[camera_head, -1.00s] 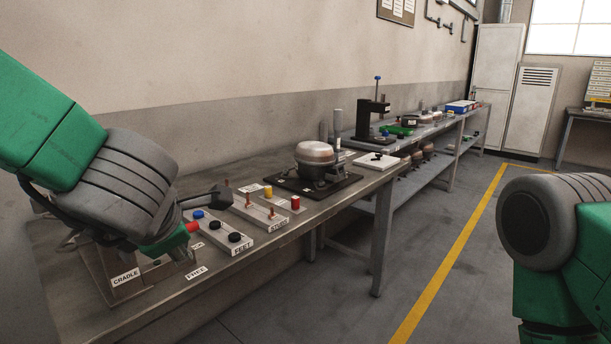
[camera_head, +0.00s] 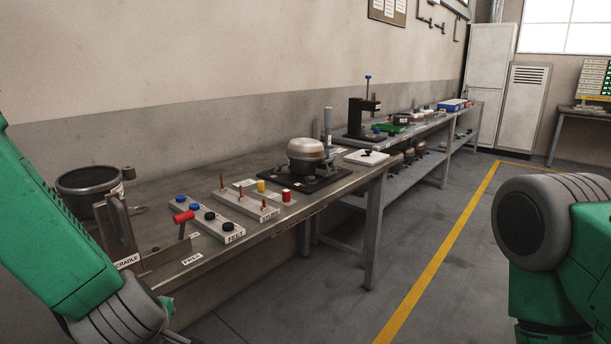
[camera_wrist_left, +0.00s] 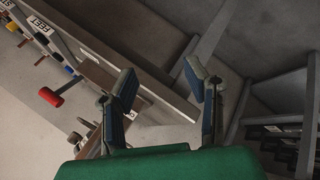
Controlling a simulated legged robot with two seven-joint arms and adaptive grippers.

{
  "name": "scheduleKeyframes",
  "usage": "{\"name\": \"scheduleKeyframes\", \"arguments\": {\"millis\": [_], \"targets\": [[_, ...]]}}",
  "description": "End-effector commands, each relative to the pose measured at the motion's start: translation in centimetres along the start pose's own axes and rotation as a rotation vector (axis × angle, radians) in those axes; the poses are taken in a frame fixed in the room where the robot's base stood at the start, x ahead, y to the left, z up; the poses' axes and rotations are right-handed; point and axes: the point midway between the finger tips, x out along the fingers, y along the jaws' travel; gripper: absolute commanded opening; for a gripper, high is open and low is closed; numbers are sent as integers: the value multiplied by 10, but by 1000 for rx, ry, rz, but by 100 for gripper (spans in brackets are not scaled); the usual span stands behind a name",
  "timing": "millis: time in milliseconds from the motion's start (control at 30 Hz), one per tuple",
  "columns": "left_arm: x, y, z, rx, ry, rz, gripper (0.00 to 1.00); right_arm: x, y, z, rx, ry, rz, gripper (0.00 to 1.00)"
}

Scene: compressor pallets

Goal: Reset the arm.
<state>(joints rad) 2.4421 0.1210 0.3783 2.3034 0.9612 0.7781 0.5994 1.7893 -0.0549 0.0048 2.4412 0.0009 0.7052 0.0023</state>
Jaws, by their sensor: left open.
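My left arm (camera_head: 75,260) comes in from the left, its wrist low in front of the bench's near edge. In the left wrist view my left gripper (camera_wrist_left: 160,74) is open, its two fingers apart with nothing between them. It hangs beside the bench edge, with floor beyond. My right arm (camera_head: 545,225) shows at the right of the head view; its gripper is out of view. A red-headed tool (camera_head: 184,217) stands at the bench's near end, apart from the left gripper; it also shows in the wrist view (camera_wrist_left: 51,97).
The bench (camera_head: 255,238) holds the cradle (camera_head: 121,226), a dark pot (camera_head: 86,187), a FEET rack (camera_head: 226,233), a peg block (camera_head: 262,213) and a compressor (camera_head: 307,155). The floor (camera_head: 345,315) right of the bench is open.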

Motion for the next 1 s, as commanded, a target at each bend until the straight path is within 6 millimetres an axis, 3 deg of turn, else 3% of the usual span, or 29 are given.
{"name": "scheduleKeyframes", "arguments": {"millis": [100, 233, 400, 500, 600, 700, 1000], "targets": [[35, -67, 4, 312, -47, -79, 42, 0, 0, 0, 0, 0, 0, 40], [60, -162, 11, 740, -180, -167, 42, 0, 0, 0, 0, 0, 0, 40], [57, -274, 16, 1196, -421, -236, 42, 0, 0, 0, 0, 0, 0, 40], [48, -317, 16, 1364, -543, -250, 42, 0, 0, 0, 0, 0, 0, 40], [40, -342, 16, 1460, -623, -251, 42, 0, 0, 0, 0, 0, 0, 40], [36, -352, 16, 1499, -657, -249, 42, 0, 0, 0, 0, 0, 0, 40], [37, -352, 16, 1501, -659, -247, 42, 0, 0, 0, 0, 0, 0, 40]]}}
